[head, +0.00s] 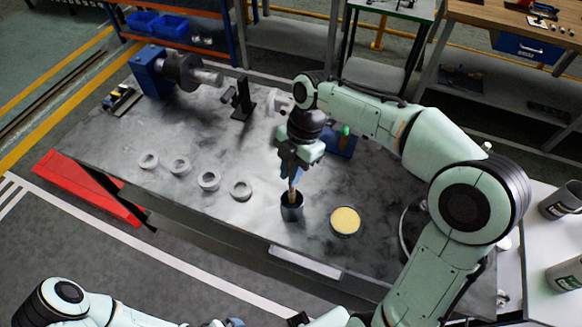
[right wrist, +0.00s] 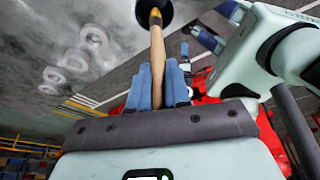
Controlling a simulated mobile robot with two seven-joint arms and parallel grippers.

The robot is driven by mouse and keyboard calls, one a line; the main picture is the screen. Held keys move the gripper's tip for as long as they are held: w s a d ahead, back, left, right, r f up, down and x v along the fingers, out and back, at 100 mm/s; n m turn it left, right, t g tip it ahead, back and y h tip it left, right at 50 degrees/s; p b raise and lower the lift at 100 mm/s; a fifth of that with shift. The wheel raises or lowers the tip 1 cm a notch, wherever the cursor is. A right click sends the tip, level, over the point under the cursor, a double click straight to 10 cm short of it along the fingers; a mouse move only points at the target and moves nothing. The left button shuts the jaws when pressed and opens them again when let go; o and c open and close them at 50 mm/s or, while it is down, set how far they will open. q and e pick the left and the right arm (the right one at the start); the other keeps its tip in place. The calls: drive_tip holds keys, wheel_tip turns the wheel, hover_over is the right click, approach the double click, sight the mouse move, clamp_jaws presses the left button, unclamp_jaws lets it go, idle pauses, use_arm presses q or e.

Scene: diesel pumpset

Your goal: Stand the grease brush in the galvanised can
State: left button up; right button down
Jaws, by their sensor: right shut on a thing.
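My right gripper (head: 291,172) is shut on the grease brush and points down at the front of the bench. The brush's pale wooden handle (right wrist: 157,60) shows between the blue fingers in the right wrist view. Its far end is at the dark mouth of the galvanised can (head: 291,213). In the head view the brush (head: 292,190) stands nearly upright over the can's opening; how deep it reaches is hidden. The can stands upright on the bench. My left gripper (right wrist: 217,26) is away from the can, its blue fingers apart and empty in the right wrist view.
A round tin with a cream top (head: 345,220) stands right of the can. Several grey rings (head: 208,180) lie to the left. A blue pump unit (head: 152,72) and a black stand (head: 243,100) are farther back. The can is close to the bench's front edge.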

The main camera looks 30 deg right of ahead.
use_arm(q)
drive_tip(key=shift+s+f+b, duration=0.45)
drive_tip(key=shift+f+b, duration=0.05)
drive_tip(key=shift+f, duration=0.2)
drive_tip(key=shift+s+f+b, duration=0.45)
drive_tip(key=shift+f, duration=0.2)
use_arm(e)
drive_tip(key=shift+f, duration=1.9)
drive_tip(key=c, duration=1)
unclamp_jaws()
drive_tip(key=shift+r, duration=0.1)
use_arm(q)
drive_tip(key=w+r+p, duration=0.2)
drive_tip(key=r, duration=0.1)
drive_tip(key=shift+w+r+p, duration=0.1)
drive_tip(key=shift+p, duration=0.2)
use_arm(e)
drive_tip(key=v, duration=1.3)
drive_tip(key=shift+r, duration=0.1)
